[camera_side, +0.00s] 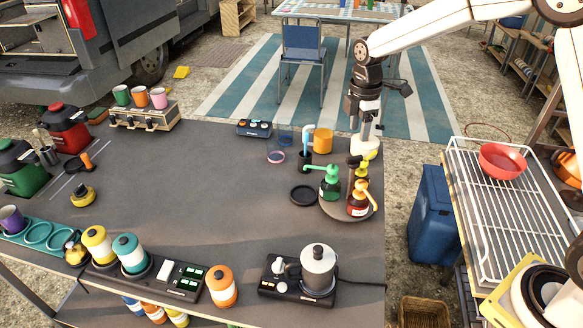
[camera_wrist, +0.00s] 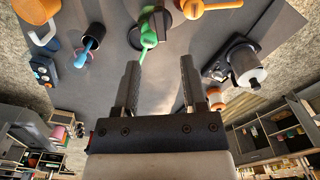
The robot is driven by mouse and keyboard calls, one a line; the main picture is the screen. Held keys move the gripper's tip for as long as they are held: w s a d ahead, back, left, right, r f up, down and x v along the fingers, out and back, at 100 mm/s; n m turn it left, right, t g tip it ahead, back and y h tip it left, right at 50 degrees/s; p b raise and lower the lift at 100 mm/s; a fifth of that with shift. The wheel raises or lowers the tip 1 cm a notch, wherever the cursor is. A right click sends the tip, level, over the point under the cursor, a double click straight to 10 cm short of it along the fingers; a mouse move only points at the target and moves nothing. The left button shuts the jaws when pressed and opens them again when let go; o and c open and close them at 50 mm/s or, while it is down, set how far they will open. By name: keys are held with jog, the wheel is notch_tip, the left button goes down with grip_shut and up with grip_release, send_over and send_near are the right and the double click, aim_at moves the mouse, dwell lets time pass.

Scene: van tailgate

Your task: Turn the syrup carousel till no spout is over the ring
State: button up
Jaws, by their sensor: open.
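The syrup carousel (camera_side: 345,213) is a round tray on the table, with a green bottle (camera_side: 330,185) and a red-brown bottle with an orange pump (camera_side: 358,203) visible. The green spout points left; a yellow pump top (camera_side: 362,170) shows behind. A flat black ring (camera_side: 304,195) lies just left of the tray. My gripper (camera_side: 360,160) is low at the carousel's back edge, partly hidden. In the wrist view my gripper (camera_wrist: 160,75) is open, with nothing seen between its fingers. The green pump (camera_wrist: 149,32) is just beyond the left finger. Contact cannot be told.
A blue pump in a black cup (camera_side: 306,158) and an orange mug (camera_side: 323,140) stand behind the carousel. The table's right edge is close to the carousel. The table middle is clear.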

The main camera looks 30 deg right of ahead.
aim_at(355, 157)
jog(key=shift+f, duration=0.1)
jog(key=shift+f, duration=3.8)
grip_shut()
